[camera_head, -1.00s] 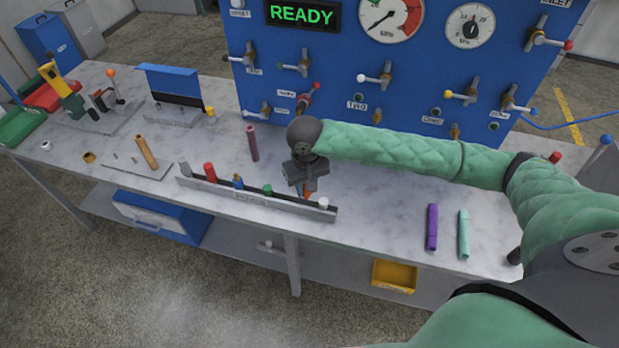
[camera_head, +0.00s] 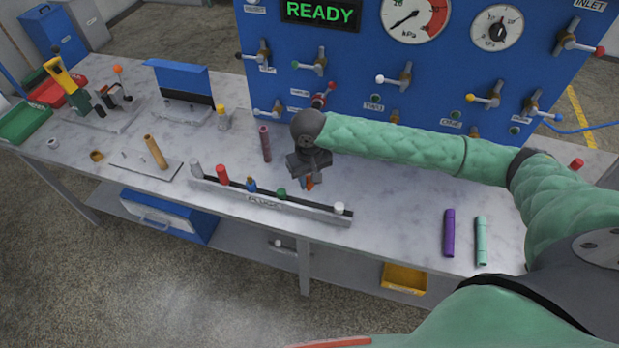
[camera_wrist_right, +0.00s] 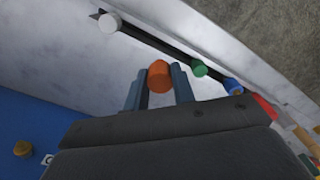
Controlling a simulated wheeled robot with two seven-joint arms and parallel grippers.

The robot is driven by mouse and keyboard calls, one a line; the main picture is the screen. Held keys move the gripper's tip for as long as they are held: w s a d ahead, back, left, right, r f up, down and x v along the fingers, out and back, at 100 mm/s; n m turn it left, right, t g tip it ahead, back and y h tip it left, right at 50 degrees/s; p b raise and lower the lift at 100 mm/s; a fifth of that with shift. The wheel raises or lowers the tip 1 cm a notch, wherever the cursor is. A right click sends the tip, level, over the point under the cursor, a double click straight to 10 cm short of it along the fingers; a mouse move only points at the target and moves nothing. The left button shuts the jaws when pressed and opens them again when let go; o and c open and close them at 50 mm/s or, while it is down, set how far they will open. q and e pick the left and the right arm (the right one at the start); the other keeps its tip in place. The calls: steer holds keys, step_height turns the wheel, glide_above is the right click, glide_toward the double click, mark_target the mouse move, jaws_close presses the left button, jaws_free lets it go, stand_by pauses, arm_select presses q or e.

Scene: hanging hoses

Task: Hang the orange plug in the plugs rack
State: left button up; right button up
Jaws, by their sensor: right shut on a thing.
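The plugs rack (camera_head: 262,203) is a long grey rail with a dark slot near the front edge of the table. My right gripper (camera_head: 310,180) is shut on the orange plug (camera_wrist_right: 158,76), just behind the rack. In the right wrist view the orange plug sits between the two fingers, with the rack beyond it. The plug lines up with the gap between the white plug (camera_wrist_right: 109,22) and the green plug (camera_wrist_right: 199,67). Its lower end is hidden. My left gripper is out of view.
A purple tube (camera_head: 449,233) and a mint tube (camera_head: 481,241) lie on the table at right. A dark red rod (camera_head: 265,144) stands behind the rack. The blue panel (camera_head: 350,70) with valves rises at the back.

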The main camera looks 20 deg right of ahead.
mark_target(310, 189)
steer(key=shift+s+r, duration=0.1)
steer(key=shift+p, duration=0.8)
steer(key=shift+f+b, duration=0.3)
steer(key=shift+f, duration=0.25)
steer(key=shift+f+b, duration=0.3)
steer(key=shift+f, duration=2.1)
steer(key=shift+p, duration=1.4)
steer(key=shift+f, duration=1.85)
